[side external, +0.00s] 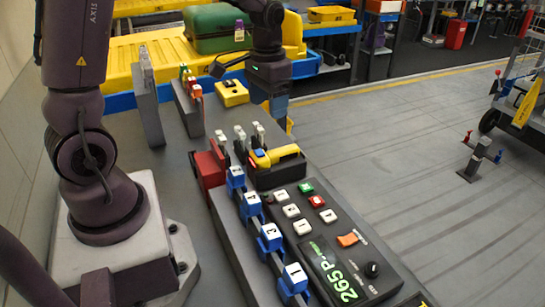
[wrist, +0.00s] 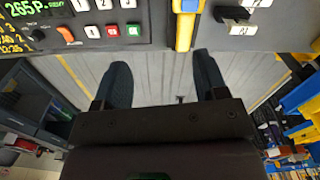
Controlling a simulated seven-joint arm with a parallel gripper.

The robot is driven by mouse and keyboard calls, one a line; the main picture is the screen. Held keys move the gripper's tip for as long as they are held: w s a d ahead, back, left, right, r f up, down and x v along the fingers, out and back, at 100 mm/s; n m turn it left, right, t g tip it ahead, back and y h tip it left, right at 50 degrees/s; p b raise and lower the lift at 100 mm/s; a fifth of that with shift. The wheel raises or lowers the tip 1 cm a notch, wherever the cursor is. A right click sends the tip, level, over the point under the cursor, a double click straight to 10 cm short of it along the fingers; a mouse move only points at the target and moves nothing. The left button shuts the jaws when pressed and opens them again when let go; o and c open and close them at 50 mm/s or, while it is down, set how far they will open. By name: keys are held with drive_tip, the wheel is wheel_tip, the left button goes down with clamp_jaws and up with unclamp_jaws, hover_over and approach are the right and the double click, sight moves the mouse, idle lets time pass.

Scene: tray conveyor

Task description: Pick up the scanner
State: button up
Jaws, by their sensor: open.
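The scanner appears to be the yellow and black device (side external: 275,157) lying in a dark cradle at the far end of the control panel. In the wrist view, a yellow body (wrist: 185,28) at the top edge, cut off by the frame, looks like the same device. My gripper (side external: 278,106) is above and beyond it in the side view, pointing down, and apart from it. In the wrist view my gripper (wrist: 162,72) has its two dark fingers spread with nothing between them; the yellow body is just past the right fingertip.
The control panel (side external: 330,262) has buttons, a knob and a green display. Blue numbered clips (side external: 271,237) line its left side, with a red block (side external: 208,170) at their far end. A yellow box (side external: 232,93) and upright grey plates (side external: 147,100) stand farther back.

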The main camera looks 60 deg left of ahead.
hover_over(284, 149)
drive_tip(key=s, duration=0.2)
wheel_tip(284, 149, down, 6)
drive_tip(key=w+m, duration=0.2)
wheel_tip(284, 149, down, 12)
drive_tip(key=shift+f, duration=0.15)
drive_tip(key=shift+c, duration=0.5)
drive_tip(key=c, duration=1)
